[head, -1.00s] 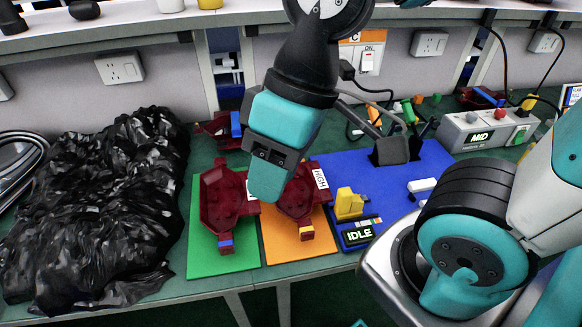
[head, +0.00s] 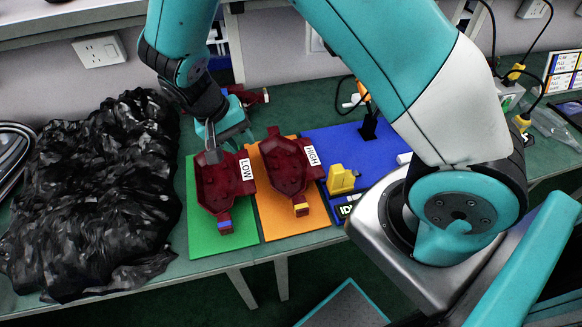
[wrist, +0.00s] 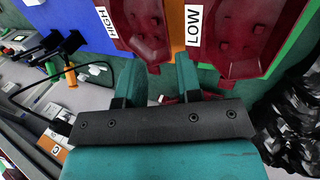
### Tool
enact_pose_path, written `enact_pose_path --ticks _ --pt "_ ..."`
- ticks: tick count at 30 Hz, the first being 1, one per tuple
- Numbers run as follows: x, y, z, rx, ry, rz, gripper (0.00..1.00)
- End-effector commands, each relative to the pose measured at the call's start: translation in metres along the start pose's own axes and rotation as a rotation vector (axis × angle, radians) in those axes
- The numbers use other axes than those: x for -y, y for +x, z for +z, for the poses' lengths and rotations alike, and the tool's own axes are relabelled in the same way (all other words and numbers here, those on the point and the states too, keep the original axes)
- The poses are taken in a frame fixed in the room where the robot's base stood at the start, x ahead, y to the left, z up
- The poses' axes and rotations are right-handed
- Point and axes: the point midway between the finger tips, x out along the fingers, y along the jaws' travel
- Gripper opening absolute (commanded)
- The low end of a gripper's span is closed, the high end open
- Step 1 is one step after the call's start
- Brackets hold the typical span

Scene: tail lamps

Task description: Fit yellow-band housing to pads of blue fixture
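The yellow-band housing (head: 289,166) is dark red, labelled HIGH, and lies on the orange mat (head: 290,226); its yellow band (head: 301,209) is at the near end. It also shows in the wrist view (wrist: 145,28). The blue fixture (head: 335,143) is a blue plate with a yellow block (head: 341,180); my arm covers much of it, and I cannot make out its pads. My gripper (head: 212,150) is above the far end of the LOW housing (head: 218,185), left of the yellow-band housing. The wrist view shows its fingers (wrist: 158,75) apart with nothing held.
The LOW housing has a blue band and lies on the green mat (head: 208,243). Another dark red part (head: 256,96) sits behind, partly hidden by my arm. A black plastic bag heap (head: 105,195) fills the left.

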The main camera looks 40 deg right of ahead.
Motion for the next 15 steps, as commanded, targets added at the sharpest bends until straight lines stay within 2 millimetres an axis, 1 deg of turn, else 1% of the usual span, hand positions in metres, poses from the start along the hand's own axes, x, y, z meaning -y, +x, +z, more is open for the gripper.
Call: enact_pose_path --ticks 3,9,12,15 --pt "-0.002 0.027 0.002 0.007 -0.004 0.005 0.32" --pt "-0.001 0.071 0.002 0.007 -0.004 0.003 0.32" --pt "0.0 0.088 0.002 0.005 -0.004 0.0 0.32" --pt "0.0 0.098 0.002 0.003 -0.005 -0.001 0.32"
